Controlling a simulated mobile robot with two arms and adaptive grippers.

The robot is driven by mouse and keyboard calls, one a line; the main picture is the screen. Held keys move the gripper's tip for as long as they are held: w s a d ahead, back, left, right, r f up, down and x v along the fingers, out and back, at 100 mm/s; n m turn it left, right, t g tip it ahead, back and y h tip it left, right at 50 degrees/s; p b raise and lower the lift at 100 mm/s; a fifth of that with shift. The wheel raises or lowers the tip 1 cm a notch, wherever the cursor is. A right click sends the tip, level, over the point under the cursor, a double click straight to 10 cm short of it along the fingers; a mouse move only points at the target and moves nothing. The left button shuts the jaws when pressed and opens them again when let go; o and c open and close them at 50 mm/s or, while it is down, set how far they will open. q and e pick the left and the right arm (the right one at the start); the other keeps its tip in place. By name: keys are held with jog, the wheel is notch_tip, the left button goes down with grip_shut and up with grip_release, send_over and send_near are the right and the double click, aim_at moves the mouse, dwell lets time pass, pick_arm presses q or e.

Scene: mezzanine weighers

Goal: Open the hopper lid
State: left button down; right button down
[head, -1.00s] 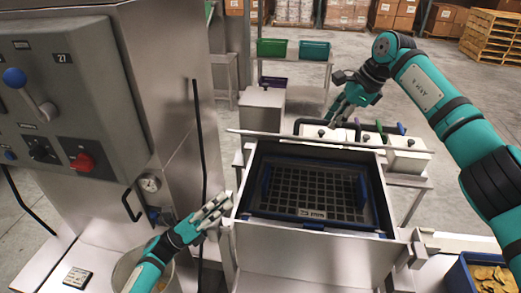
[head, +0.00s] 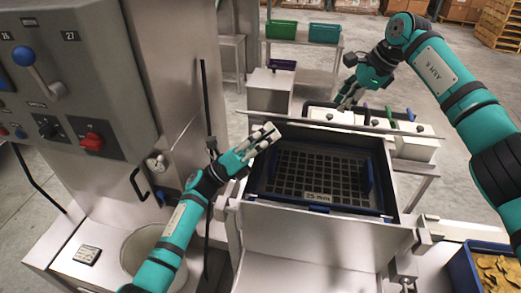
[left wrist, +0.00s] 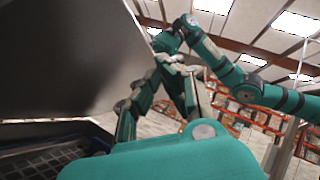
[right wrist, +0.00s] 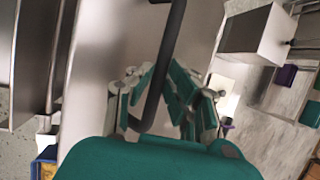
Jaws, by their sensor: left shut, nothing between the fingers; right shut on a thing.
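The hopper (head: 320,235) has a dark grid (head: 320,178) inside its open top. The metal lid (head: 400,131) stands raised along the far side, nearly edge-on in the head view; its broad face (left wrist: 70,50) fills the upper left of the left wrist view. My right gripper (head: 347,100) is behind the lid, shut on the dark lid handle (right wrist: 168,65) on the outer face. My left gripper (head: 272,137) is shut and empty over the hopper's far left corner, near the lid's left end; whether it touches the lid I cannot tell.
A control cabinet (head: 75,95) with a blue lever and red switch stands at left, with a round pot (head: 140,245) below. White boxes (head: 415,148) stand behind the lid. A blue bin of yellowish pieces (head: 460,268) is at lower right.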

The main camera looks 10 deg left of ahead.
pick_arm(q)
jog(key=shift+w+r, duration=0.2)
jog(key=shift+r, duration=0.1)
pick_arm(e)
jog(key=shift+d+f, duration=0.15)
jog(key=shift+f, duration=0.1)
pick_arm(q)
jog(key=shift+w+r, duration=0.85)
jog(key=shift+r, duration=0.3)
pick_arm(e)
jog(key=shift+w+f, duration=0.1)
jog(key=shift+f, duration=0.05)
jog(key=c, duration=1.6)
grip_release()
pick_arm(q)
jog(key=shift+w+a+f, duration=0.1)
jog(key=shift+w+f, duration=0.1)
jog(key=shift+w, duration=0.15)
pick_arm(e)
jog(key=o, duration=0.3)
jog(key=shift+w+f, duration=0.15)
jog(key=shift+w, duration=0.2)
pick_arm(q)
jog(key=shift+s, duration=0.2)
pick_arm(e)
jog(key=shift+s+r, duration=0.2)
jog(key=shift+r, duration=0.15)
